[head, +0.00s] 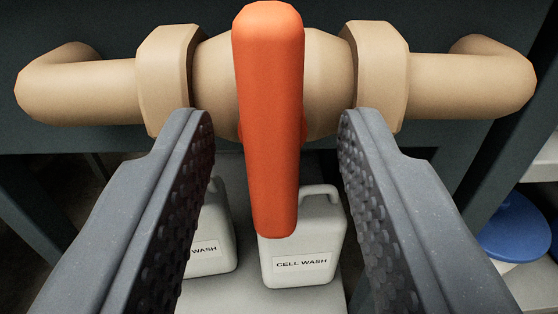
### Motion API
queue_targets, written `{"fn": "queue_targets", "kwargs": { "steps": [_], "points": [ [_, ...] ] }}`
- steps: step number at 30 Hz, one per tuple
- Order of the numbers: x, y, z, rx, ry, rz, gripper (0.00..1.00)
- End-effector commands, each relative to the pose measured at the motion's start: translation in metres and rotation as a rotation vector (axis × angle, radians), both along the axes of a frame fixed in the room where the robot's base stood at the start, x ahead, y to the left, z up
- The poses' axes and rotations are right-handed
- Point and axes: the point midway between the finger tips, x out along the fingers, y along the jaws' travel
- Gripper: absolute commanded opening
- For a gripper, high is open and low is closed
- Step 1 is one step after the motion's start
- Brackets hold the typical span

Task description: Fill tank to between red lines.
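An orange valve handle (268,130) stands in front of a tan valve body (328,75) on a tan pipe (90,92). The handle runs up and down in the picture, across the pipe. My gripper (274,125) is open, with one dark ridged finger on each side of the handle. Gaps show between the handle and both fingers, and neither touches it. No tank and no red lines are in view.
Two white jugs stand below on a grey surface; one jug (312,250) is labelled CELL WASH, and the other (212,245) is partly hidden by my left finger. A blue round object (512,225) sits at the right. A dark frame (60,190) lies behind the pipe.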

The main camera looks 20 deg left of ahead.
Motion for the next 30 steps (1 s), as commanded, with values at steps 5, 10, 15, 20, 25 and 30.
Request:
{"fn": "queue_targets", "kwargs": {
  "steps": [5, 10, 15, 20, 25, 30],
  "points": [
    [-0.007, -0.002, -0.001, 0.000, 0.004, 0.000, 0.36],
    [-0.025, -0.009, 0.000, 0.000, 0.002, -0.002, 0.36],
    [-0.052, -0.018, 0.000, 0.001, 0.003, -0.002, 0.36],
    [-0.079, -0.027, 0.001, 0.001, 0.003, -0.002, 0.36],
    [-0.108, -0.036, 0.000, 0.002, 0.004, -0.003, 0.36],
    [-0.125, -0.042, -0.001, 0.001, 0.001, -0.001, 0.36]
  ]
}}
